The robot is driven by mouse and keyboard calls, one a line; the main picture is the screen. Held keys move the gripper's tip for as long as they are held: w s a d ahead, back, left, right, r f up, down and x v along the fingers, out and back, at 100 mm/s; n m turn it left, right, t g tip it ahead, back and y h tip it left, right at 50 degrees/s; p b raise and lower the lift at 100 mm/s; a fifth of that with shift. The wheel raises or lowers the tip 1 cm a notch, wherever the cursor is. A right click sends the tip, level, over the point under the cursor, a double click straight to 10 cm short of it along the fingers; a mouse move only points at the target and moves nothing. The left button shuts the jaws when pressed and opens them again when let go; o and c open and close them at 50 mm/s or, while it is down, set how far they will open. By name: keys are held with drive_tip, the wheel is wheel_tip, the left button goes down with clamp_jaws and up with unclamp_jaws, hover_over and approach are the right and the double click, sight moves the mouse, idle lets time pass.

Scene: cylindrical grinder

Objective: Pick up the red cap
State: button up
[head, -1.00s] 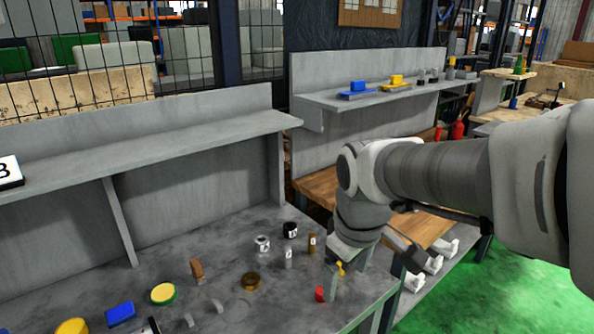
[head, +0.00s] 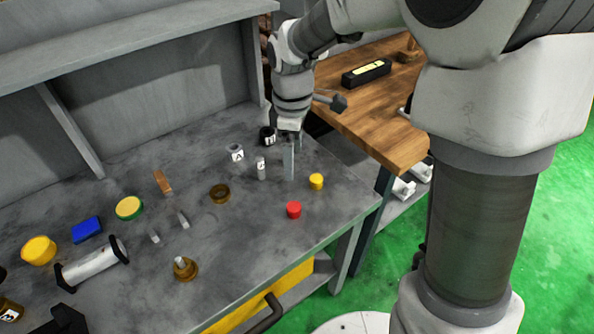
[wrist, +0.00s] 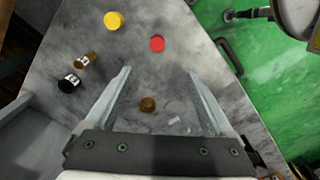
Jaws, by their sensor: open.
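The red cap (head: 294,210) stands on the grey workbench near its front right edge. It also shows in the wrist view (wrist: 157,43), beyond the fingertips and roughly between their directions. My gripper (head: 289,172) points down over the bench, behind the red cap in the head view. It also shows in the wrist view (wrist: 158,73), with its two fingers wide apart and nothing between them. A yellow cap (head: 316,181) stands behind and to the right of the red one, apart from it.
Bench around the red cap is clear.

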drive_tip(key=b, duration=0.2)
hover_over(294, 206)
wheel_tip(294, 206, down, 12)
drive_tip(key=shift+s+a+r, duration=0.1)
drive_tip(key=shift+s, duration=0.05)
drive_tip(key=shift+f, duration=3.15)
clamp_jaws()
